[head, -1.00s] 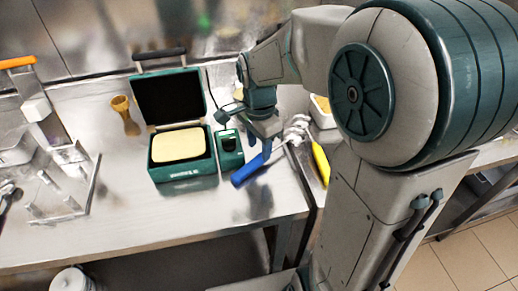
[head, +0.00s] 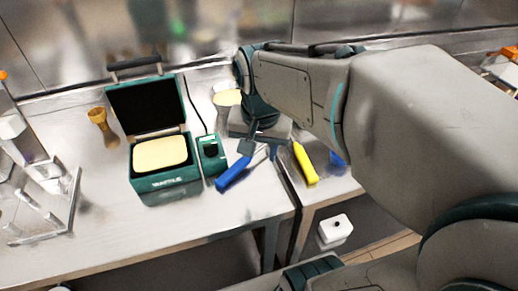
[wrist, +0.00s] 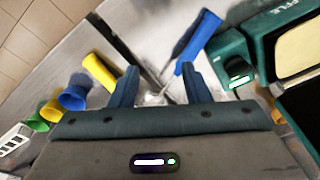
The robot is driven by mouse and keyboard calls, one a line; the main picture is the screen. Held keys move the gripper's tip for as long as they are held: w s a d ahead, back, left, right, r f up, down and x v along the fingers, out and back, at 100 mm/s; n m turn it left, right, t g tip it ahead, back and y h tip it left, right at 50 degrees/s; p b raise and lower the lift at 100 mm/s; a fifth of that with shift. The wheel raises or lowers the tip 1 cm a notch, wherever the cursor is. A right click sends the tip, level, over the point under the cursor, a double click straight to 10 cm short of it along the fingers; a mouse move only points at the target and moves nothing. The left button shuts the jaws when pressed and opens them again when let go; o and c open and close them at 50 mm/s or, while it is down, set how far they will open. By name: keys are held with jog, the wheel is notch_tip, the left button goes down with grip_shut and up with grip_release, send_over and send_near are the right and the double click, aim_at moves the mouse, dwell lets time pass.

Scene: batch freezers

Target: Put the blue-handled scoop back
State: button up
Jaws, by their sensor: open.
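The blue-handled scoop lies on the steel table, its blue handle (head: 233,174) at the front left, right of the green case; its shaft runs back toward my gripper. In the wrist view the handle (wrist: 202,38) shows just beyond the right finger, and the thin metal shaft runs toward the space between the fingers. My gripper (head: 260,150) is low over the scoop's shaft. In the wrist view its blue-grey fingers (wrist: 160,86) are apart, with nothing clearly held. The scoop's head is hidden or too blurred to tell.
A yellow-handled tool (head: 305,163) lies to the right, near a table seam. A green case (head: 166,184) with a cream pad and a small green device (head: 211,153) stand left. Blue (wrist: 72,98), green and yellow cup-like things stand nearby. A clear rack (head: 45,232) is far left.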

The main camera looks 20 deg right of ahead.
jog(key=s+d+f+n+t, duration=0.1)
jog(key=s+f+n, duration=0.2)
jog(key=s+n, duration=0.2)
jog(key=shift+f+n, duration=0.2)
jog(key=shift+n, duration=0.1)
dwell(1.0)
